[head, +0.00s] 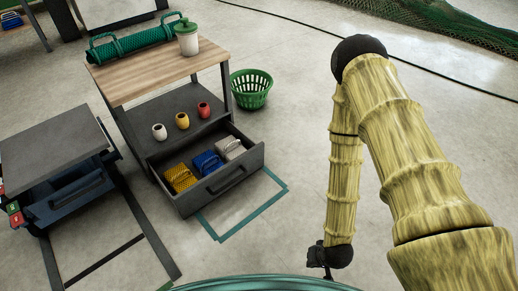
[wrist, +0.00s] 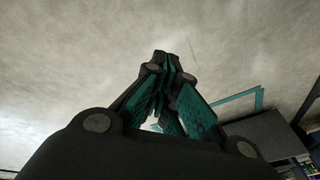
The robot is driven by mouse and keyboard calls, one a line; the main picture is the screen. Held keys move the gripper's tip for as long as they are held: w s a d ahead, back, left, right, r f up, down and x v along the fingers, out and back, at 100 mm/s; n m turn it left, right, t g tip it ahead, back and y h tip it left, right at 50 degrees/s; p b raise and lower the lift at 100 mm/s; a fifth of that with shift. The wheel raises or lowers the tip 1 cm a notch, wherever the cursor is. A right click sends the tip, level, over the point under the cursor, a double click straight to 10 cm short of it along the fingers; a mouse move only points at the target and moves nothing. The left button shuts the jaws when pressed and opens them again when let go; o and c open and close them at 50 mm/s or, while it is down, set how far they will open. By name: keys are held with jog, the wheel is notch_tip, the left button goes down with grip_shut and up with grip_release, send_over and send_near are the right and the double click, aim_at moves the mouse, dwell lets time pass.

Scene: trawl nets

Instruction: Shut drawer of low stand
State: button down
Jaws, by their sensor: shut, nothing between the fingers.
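The low stand (head: 160,78) has a wooden top, a dark middle shelf and a dark grey drawer (head: 238,181) at the bottom. The drawer is pulled open towards the lower right. In it lie a yellow item (head: 180,178), a blue item (head: 208,163) and a grey-white item (head: 231,148). My gripper (wrist: 165,62) is shut and empty in the wrist view, over bare floor. In the head view it hangs at the end of my arm, right of the drawer and apart from it, mostly hidden there. A dark box-like part shows at lower right in the wrist view; I cannot tell which.
White, yellow and red pots stand on the middle shelf (head: 150,112). A green roll (head: 135,43) and lidded jar (head: 188,40) are on top. A green basket (head: 251,90) stands behind right. A dark cart (head: 60,150) is at left. Floor between drawer and arm is clear.

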jog(key=w+a+f+m+t+y, duration=0.1)
jog(key=w+f+t, duration=0.1)
jog(key=w, duration=0.4)
jog(key=w+a+f+m+t+y, duration=0.1)
jog(key=w+t, duration=0.1)
jog(key=w, duration=0.5)
jog(key=m+t+y+b, duration=0.3)
jog(key=m+t+y, duration=0.3)
jog(key=t+y, duration=0.15)
send_near(260, 146)
jog(key=b+x, duration=0.3)
jog(key=b, duration=0.1)
jog(key=b+x, duration=0.2)
jog(key=shift+w+a+f, duration=0.1)
jog(key=shift+w+f, duration=0.2)
jog(key=shift+f, duration=0.1)
jog(key=shift+w+a+r+b, duration=0.1)
jog(key=shift+w+a+b, duration=0.3)
jog(key=shift+w, duration=0.2)
